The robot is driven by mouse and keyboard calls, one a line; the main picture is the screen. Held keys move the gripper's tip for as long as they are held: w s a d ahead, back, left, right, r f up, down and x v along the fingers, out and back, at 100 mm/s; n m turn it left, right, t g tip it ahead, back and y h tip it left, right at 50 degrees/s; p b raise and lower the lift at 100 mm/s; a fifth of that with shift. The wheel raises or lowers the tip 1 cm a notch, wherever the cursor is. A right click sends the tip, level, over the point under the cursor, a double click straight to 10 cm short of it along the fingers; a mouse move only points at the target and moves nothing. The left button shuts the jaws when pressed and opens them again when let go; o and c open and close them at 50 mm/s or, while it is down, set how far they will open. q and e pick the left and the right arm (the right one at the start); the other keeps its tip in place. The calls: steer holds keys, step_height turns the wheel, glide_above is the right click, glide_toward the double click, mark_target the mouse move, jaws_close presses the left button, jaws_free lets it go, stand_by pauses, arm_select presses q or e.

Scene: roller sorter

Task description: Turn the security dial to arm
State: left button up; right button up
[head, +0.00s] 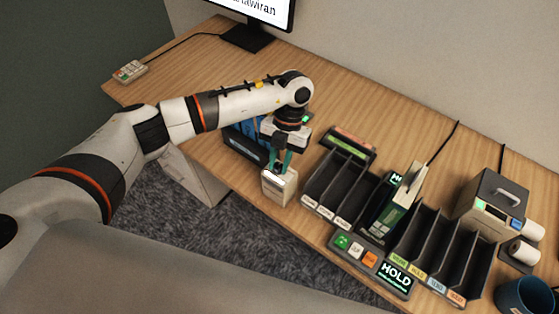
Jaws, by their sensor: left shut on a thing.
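My left gripper (282,160) reaches down over the table's front edge, its teal fingers shut at the top of a small pale box (279,189). The fingers cover the part they hold, so I cannot make out a dial, its markings or its setting. I cannot tell whether the box rests on the table or is held. No security dial shows clearly elsewhere. My right gripper is not in view.
Black sorter bins (335,185) stand right of the pale box. A console reading HOLD (396,275) has coloured buttons. A label printer (492,205), white rolls and a blue mug (524,295) are at right. A keypad (131,71) lies far left. The back-left tabletop (190,75) is clear.

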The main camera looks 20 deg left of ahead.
arm_select(q)
steer(key=shift+r, duration=0.1)
steer(key=o, duration=1)
steer(key=shift+w+r+b, duration=0.3)
steer(key=shift+r, duration=0.15)
steer(key=b+v, duration=0.3)
steer(key=v, duration=0.8)
steer(key=shift+s, duration=0.15)
